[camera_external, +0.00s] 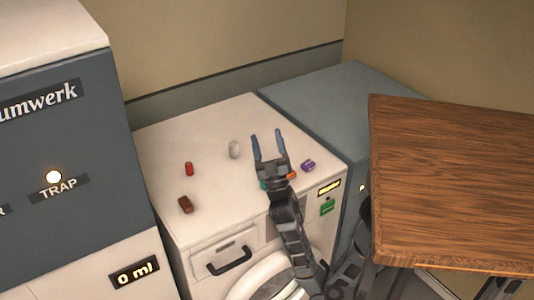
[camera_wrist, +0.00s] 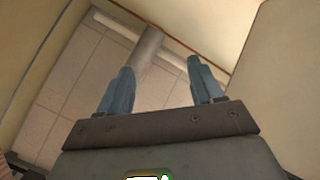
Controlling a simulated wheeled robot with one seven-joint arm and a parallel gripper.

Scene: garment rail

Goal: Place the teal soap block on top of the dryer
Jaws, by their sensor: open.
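A small teal piece (camera_external: 264,184), likely the teal soap block, shows at the left edge of my wrist on the white machine's top (camera_external: 215,125); most of it is hidden behind my arm. The white machine has a drawer and a round door. A blue-grey machine (camera_external: 330,90) with a bare top stands against its right side; I cannot read which one is the dryer. My gripper (camera_external: 267,147) is open and empty above the white top, its blue fingers pointing to the back. In the wrist view the open fingers (camera_wrist: 159,78) hold nothing, and no soap shows.
A red piece (camera_external: 189,169), a brown block (camera_external: 185,205), a pale cylinder (camera_external: 234,149), an orange piece (camera_external: 292,175) and a purple block (camera_external: 308,165) sit on the white top. A wooden table (camera_external: 450,190) stands at right. A tall grey cabinet (camera_external: 70,150) stands at left.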

